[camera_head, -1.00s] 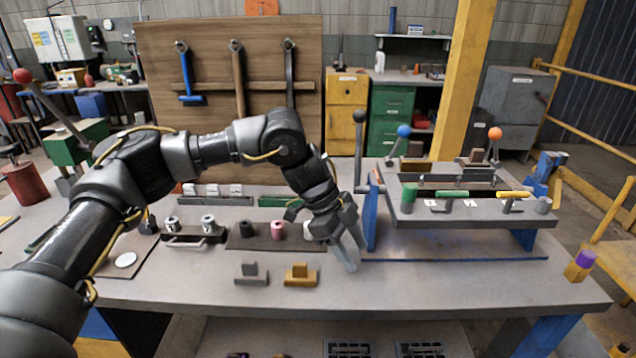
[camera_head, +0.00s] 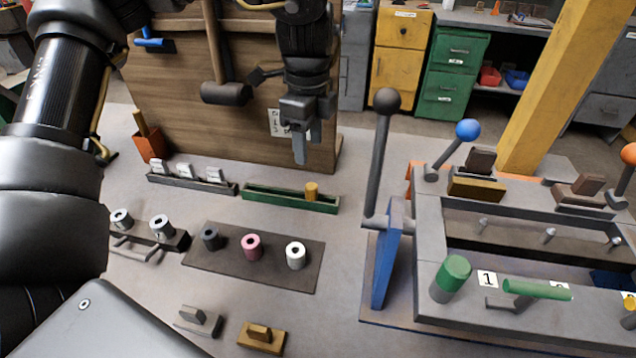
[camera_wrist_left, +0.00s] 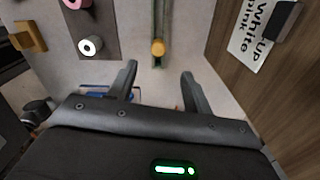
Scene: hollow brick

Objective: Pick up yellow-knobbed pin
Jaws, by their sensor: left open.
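The yellow-knobbed pin (camera_head: 311,190) stands at the right end of a long green tray (camera_head: 270,197) on the table. Only its yellow knob shows clearly. In the left wrist view the yellow knob (camera_wrist_left: 158,48) lies ahead of my left gripper (camera_wrist_left: 160,80), between the lines of its two fingers but beyond their tips. My left gripper (camera_head: 300,148) is open and empty. In the head view it hangs above and behind the tray, in front of the wooden board, fingers pointing down. My right gripper is not in view.
A dark mat (camera_head: 255,280) with grey, pink and white hollow cylinders lies in front of the tray. A tall black-knobbed lever (camera_head: 380,165) and a grey fixture (camera_head: 425,290) stand to the right. The wooden board (camera_head: 190,110) rises close behind the gripper.

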